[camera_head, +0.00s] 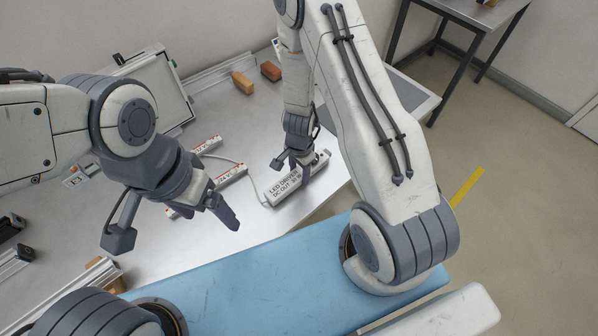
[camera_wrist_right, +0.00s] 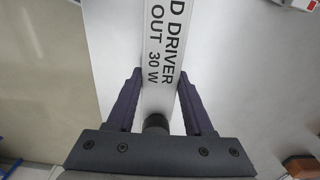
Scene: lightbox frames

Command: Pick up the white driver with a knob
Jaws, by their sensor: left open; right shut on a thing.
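The white driver (camera_head: 283,188) is a long white box with dark lettering reading "LED DRIVER DC OUT 30 W", near the table's right edge. My right gripper (camera_head: 295,168) is over its far part, with its fingers on either side. In the right wrist view the driver (camera_wrist_right: 164,50) runs between the two dark fingers of my right gripper (camera_wrist_right: 158,88), shut on it. The dark round knob (camera_wrist_right: 156,121) shows close to the gripper's palm. I cannot tell whether the driver is clear of the tabletop. My left gripper (camera_head: 208,208) is open and empty above the table, left of the driver.
Orange and brown blocks (camera_head: 243,82) (camera_head: 271,71) and a framed panel (camera_head: 150,80) stand farther back. The metal table (camera_head: 190,250) has bare room in front.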

